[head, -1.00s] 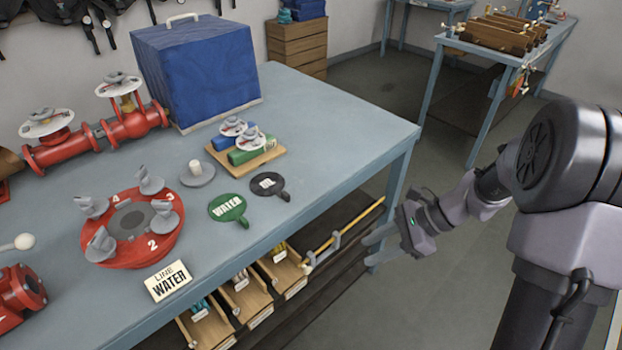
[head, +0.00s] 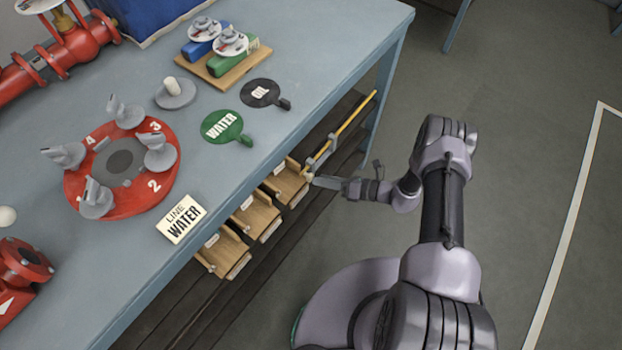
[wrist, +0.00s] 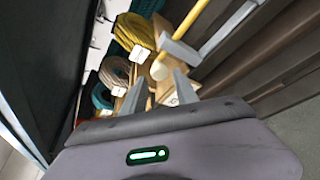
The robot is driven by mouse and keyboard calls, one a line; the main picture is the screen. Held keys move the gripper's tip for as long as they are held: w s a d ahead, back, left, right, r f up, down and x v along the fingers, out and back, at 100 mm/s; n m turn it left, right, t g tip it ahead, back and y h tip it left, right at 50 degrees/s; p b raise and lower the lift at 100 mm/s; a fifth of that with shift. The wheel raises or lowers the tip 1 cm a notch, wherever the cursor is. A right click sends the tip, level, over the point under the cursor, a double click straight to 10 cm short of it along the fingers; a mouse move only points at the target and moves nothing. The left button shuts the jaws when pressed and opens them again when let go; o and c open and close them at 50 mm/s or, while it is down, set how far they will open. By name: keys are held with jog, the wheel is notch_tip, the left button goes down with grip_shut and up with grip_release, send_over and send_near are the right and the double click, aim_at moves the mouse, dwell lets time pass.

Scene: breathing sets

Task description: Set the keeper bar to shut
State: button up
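The keeper bar (head: 346,124) is a thin yellow rod under the bench's front edge, running toward the right leg. A grey bracket (head: 320,153) sits on it, and a pale knob (head: 308,176) is at its near end. In the wrist view the knob (wrist: 159,70) shows just ahead of and between my fingertips, with the grey bracket (wrist: 180,50) beyond it. My gripper (head: 322,182) is beside the knob. In the wrist view my gripper (wrist: 160,85) has its two fingers apart with nothing clearly between them. Contact with the knob cannot be told.
Several wooden bins (head: 256,213) stand on the shelf below the bench (head: 316,60); the wrist view shows a yellow coil (wrist: 134,31) in one. A red disc (head: 75,188), a line sign (head: 181,218) and two paddles lie on top. The floor at right is clear.

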aim_at(311, 178)
jog(key=shift+b+x, duration=0.4)
jog(key=shift+x, duration=2)
grip_shut()
